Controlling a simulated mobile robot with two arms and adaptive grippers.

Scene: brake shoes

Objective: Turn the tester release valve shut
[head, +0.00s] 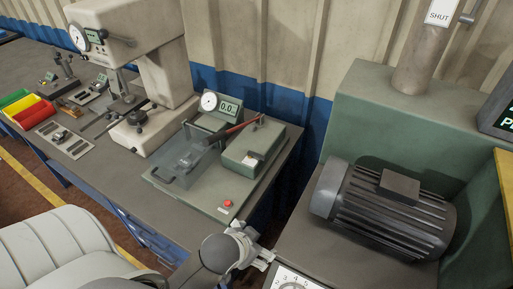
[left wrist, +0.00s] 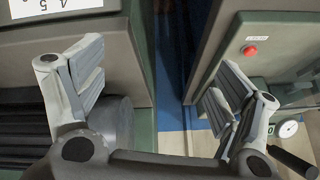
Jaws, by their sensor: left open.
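The green tester (head: 245,150) stands on the bench with a round gauge (head: 209,101), a display reading about 0.0, a lever with a reddish handle (head: 232,129), a clear guard (head: 183,165) and a red button (head: 228,203). I cannot pick out its release valve for certain. My left gripper (head: 262,262) is in front of the tester, low and apart from it. In the left wrist view my left gripper (left wrist: 160,62) is open with nothing between its fingers. The red button (left wrist: 250,50) and the gauge (left wrist: 288,129) show at the right there. My right gripper is not in view.
A beige press (head: 125,60), coloured bins (head: 25,105) and a pale seat (head: 60,250) are at the left. A gap separates bench and stand.

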